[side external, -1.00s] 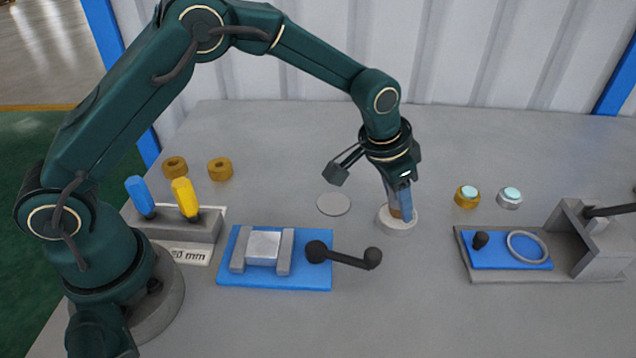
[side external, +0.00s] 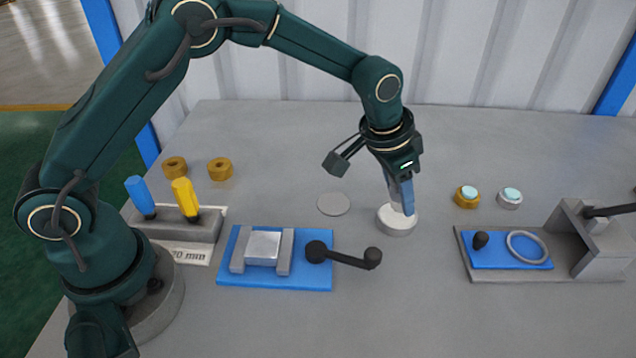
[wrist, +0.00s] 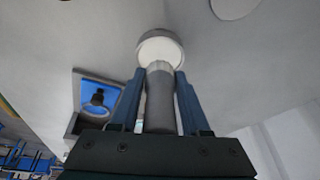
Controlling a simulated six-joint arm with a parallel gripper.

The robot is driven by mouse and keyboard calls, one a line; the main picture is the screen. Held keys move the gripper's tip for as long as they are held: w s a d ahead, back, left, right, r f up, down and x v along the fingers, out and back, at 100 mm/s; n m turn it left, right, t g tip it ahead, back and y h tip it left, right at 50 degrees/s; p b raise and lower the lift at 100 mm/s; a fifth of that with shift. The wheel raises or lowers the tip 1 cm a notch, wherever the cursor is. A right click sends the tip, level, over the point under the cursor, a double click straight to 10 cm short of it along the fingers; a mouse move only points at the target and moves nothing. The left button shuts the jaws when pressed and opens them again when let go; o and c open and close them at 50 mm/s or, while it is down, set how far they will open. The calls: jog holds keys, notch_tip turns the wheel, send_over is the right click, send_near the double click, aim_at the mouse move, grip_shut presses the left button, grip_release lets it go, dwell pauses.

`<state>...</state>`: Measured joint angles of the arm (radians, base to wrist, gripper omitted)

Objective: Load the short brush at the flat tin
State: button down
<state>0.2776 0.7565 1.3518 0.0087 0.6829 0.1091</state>
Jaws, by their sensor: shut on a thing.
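The flat tin (side external: 397,226) is a low, pale round tin standing on the grey table right of the middle. My gripper (side external: 405,206) points down at it, with the blue fingertips at the tin's top. In the wrist view, my gripper (wrist: 160,74) is shut on a grey cylindrical piece, which I take for the short brush (wrist: 160,102). Its far end meets the tin (wrist: 160,50) in that view. Whether it touches the tin's contents cannot be told. The fingers hide the brush in the side view.
A flat grey disc (side external: 334,204) lies left of the tin. A blue fixture plate (side external: 230,270) with a dark lever (side external: 345,260) is in front. A grey fixture (side external: 590,262) stands right. A rack (side external: 180,228) holds blue and yellow handles.

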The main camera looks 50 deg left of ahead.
jog(key=shift+r, duration=2.75)
jog(key=shift+w+a+r, duration=0.25)
jog(key=shift+a+r, duration=0.1)
jog(key=s+a+r+n, duration=0.3)
jog(key=a+r, duration=0.5)
jog(key=a, duration=0.1)
jog(key=s+a, duration=0.2)
jog(key=s, duration=0.4)
jog(key=s+a+f+n+y, duration=0.1)
jog(key=s+a, duration=0.2)
jog(key=s, duration=0.3)
jog(key=shift+s+a+f+n+y, duration=0.15)
jog(key=shift+a+n+y, duration=0.15)
jog(key=shift+a, duration=0.05)
